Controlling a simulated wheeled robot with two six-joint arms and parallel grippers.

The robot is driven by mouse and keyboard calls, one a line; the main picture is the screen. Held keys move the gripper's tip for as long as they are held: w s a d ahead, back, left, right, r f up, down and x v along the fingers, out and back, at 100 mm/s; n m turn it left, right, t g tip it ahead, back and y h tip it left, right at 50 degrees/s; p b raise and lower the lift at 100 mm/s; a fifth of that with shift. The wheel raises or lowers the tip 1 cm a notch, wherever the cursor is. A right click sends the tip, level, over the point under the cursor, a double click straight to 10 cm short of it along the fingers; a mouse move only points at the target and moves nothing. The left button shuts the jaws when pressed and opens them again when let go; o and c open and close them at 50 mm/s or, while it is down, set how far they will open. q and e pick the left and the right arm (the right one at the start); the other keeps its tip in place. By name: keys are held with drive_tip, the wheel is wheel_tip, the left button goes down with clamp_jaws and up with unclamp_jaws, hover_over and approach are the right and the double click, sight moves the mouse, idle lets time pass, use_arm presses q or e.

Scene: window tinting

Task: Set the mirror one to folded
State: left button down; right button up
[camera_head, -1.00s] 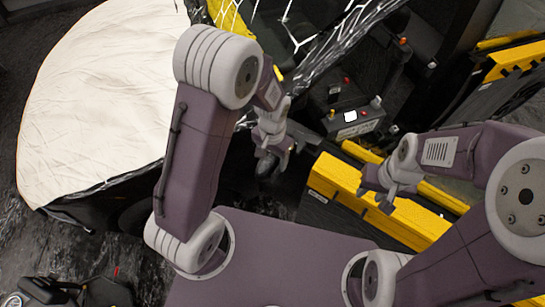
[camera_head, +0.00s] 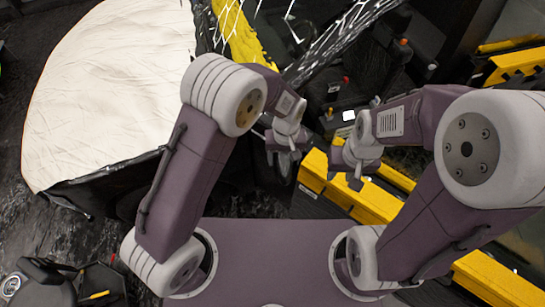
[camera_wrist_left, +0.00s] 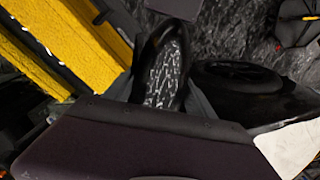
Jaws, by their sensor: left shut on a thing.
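Mirror one, a dark oblong side mirror with a speckled reflecting face (camera_wrist_left: 165,75), shows in the left wrist view, beside a black wheel. In the head view my left gripper (camera_head: 282,155) is shut at the mirror, whose dark shape is mostly hidden behind the fingers. How far the mirror is turned I cannot tell.
A car under a white cover (camera_head: 110,80) fills the left. A yellow-topped case (camera_head: 375,200) lies close below my right gripper. A dark box with buttons (camera_head: 345,117) is behind the grippers. A wheel (camera_wrist_left: 237,77) shows in the left wrist view.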

use_arm(q)
drive_tip(key=w+d+n, duration=0.1)
drive_tip(key=d+n, duration=0.5)
drive_tip(key=shift+w+r, duration=0.2)
drive_tip(key=shift+w, duration=0.2)
idle(0.3)
drive_tip(key=c, duration=0.7)
unclamp_jaws()
drive_tip(key=o, duration=0.4)
drive_tip(key=shift+f, duration=0.1)
wheel_tip(320, 180, up, 9)
drive_tip(key=b, duration=0.2)
drive_tip(key=shift+b, duration=0.3)
